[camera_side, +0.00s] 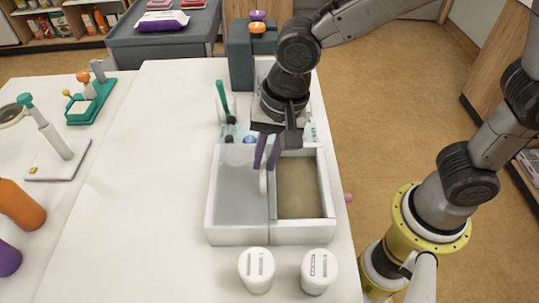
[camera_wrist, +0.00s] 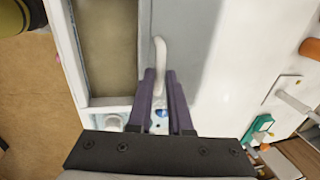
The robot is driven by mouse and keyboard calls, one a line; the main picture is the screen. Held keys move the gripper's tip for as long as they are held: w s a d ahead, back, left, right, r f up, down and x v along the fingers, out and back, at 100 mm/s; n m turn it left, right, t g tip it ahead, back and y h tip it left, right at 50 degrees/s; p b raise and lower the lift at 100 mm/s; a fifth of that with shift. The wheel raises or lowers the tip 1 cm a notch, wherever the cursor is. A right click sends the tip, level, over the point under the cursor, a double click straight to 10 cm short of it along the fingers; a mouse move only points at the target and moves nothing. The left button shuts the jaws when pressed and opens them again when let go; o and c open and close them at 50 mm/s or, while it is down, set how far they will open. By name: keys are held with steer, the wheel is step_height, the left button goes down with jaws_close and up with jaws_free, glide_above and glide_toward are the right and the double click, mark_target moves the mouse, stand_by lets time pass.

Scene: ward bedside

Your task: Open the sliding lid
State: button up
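The white box (camera_side: 212,222) stands on the table. Its grey sliding lid (camera_side: 238,192) covers the left half, and the right half is uncovered with a beige inside (camera_side: 300,190). A pale upright handle (camera_side: 263,181) stands at the lid's right edge; it also shows in the wrist view (camera_wrist: 159,52). My gripper (camera_side: 266,165) points down over the box by the handle. Its two purple fingers are apart, with a gap between them in the wrist view (camera_wrist: 161,74). The handle's near end appears in line with this gap; contact cannot be told.
Two white-capped jars (camera_side: 256,268) (camera_side: 319,270) stand in front of the box. A green-handled tool (camera_side: 222,98) and small items are behind it. A dark grey block-shaped holder (camera_side: 241,62) stands at the back. The table to the left (camera_side: 150,180) is clear.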

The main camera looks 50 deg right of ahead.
steer(key=o, duration=0.4)
steer(key=shift+c, duration=0.2)
step_height(320, 180, up, 14)
steer(key=s+d, duration=0.2)
steer(key=shift+f, duration=0.25)
steer(key=s+d+r+m+t, duration=0.1)
steer(key=s+d, duration=0.1)
steer(key=d, duration=0.5)
steer(key=s+d+r+t, duration=0.1)
steer(key=s+d+t, duration=0.1)
steer(key=d, duration=0.5)
steer(key=s+d+f+n+t+h, duration=0.1)
steer(key=s+d+f+n, duration=0.4)
steer(key=n, duration=0.5)
step_height(320, 180, down, 3)
steer(key=shift+s+d+r+h, duration=0.2)
steer(key=shift+s+d+h, duration=0.1)
steer(key=shift+s, duration=0.3)
